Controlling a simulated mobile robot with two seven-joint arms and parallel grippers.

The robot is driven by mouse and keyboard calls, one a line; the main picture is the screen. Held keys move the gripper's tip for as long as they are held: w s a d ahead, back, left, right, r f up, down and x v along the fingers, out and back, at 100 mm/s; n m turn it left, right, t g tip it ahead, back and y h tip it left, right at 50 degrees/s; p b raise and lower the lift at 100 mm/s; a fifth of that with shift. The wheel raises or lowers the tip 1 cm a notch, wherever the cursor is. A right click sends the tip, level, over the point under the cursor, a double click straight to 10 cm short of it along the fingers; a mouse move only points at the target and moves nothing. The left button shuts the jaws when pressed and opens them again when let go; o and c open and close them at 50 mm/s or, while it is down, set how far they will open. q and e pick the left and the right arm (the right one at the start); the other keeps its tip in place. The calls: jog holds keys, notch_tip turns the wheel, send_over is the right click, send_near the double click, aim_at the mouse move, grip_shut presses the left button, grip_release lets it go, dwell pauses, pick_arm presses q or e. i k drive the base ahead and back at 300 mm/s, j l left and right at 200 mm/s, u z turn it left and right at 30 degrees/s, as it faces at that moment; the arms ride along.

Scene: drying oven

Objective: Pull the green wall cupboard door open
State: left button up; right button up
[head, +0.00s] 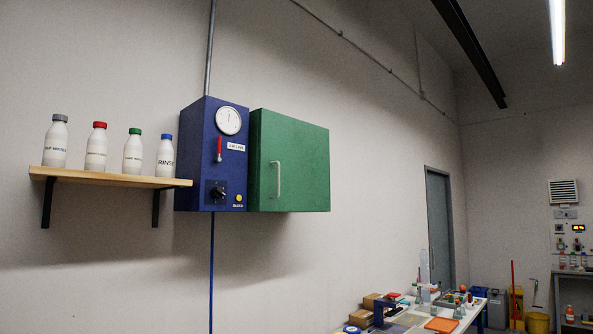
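The green wall cupboard (300,150) hangs on the wall near the middle of the head view, directly right of a blue control box. Its front door is flat and looks shut. A pale vertical bar handle (276,179) sits on the left part of the green front. Neither of my grippers shows in the head view, so nothing is seen touching the handle or door.
The blue box (198,150) with dial, red lever and knob adjoins the cupboard's left side. A wooden shelf (110,178) with several white bottles is further left. A cluttered bench (414,322) stands below right. The wall right of the cupboard is bare.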

aim_at(294, 154)
jog(key=i+l+u, duration=0.1)
jog(key=u, duration=0.55)
jog(key=i+l+u, duration=0.25)
jog(key=l, duration=0.15)
jog(key=i+l+u, duration=0.15)
jog(key=l+u, duration=0.15)
jog(key=i+l, duration=0.1)
jog(key=l, duration=0.2)
jog(key=i+l+u, duration=0.1)
jog(key=l, duration=0.2)
jog(key=i+l, duration=0.1)
jog(key=l, duration=0.25)
